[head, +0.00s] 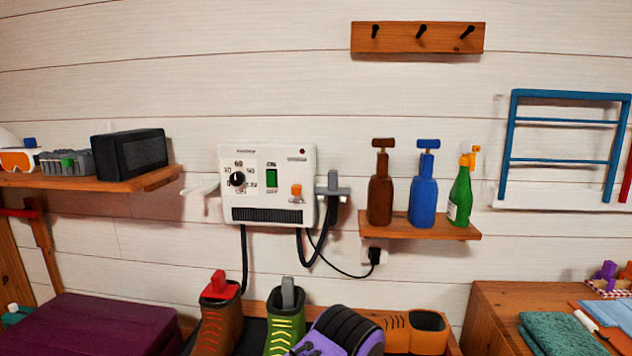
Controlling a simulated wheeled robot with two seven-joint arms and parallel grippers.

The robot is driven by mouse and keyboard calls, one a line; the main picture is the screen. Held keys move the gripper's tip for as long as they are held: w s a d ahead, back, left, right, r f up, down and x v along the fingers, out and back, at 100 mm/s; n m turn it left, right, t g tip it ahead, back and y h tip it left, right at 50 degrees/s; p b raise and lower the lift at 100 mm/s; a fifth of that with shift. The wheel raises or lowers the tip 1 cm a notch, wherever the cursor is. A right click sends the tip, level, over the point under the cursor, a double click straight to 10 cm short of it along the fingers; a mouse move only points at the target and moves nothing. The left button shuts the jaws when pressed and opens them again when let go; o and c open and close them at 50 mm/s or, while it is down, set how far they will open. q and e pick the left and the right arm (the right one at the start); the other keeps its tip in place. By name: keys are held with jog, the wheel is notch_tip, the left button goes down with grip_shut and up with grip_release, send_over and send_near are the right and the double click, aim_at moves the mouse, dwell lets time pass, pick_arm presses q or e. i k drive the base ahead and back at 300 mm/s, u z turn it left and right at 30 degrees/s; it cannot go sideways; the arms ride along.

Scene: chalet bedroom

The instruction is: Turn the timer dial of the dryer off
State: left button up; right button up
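The dryer (250,213) is a white wall box in the middle of the head view. Its timer dial (237,179) is a small round black knob on the left of the front, with printed numbers around it. A light mark shows on the knob, but it is too small to read which number it points at. Right of the dial is a green switch (271,178) between two small labels. Further right is an orange knob (296,191), with a small dark red lamp (302,152) above it. Neither of my grippers is in view.
A pale bracket (200,189) juts out left of the dryer, a grey one (333,190) right. Black hoses hang below. Shoes and boots (286,325) stand underneath. A shelf with bottles (420,228) is at right, a shelf with a black box (130,155) at left.

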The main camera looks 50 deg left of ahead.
aim_at(238, 178)
jog(key=z, duration=0.25)
jog(key=k, duration=0.6)
jog(key=u, duration=1.2)
jog(key=i, duration=0.2)
jog(key=z, duration=0.1)
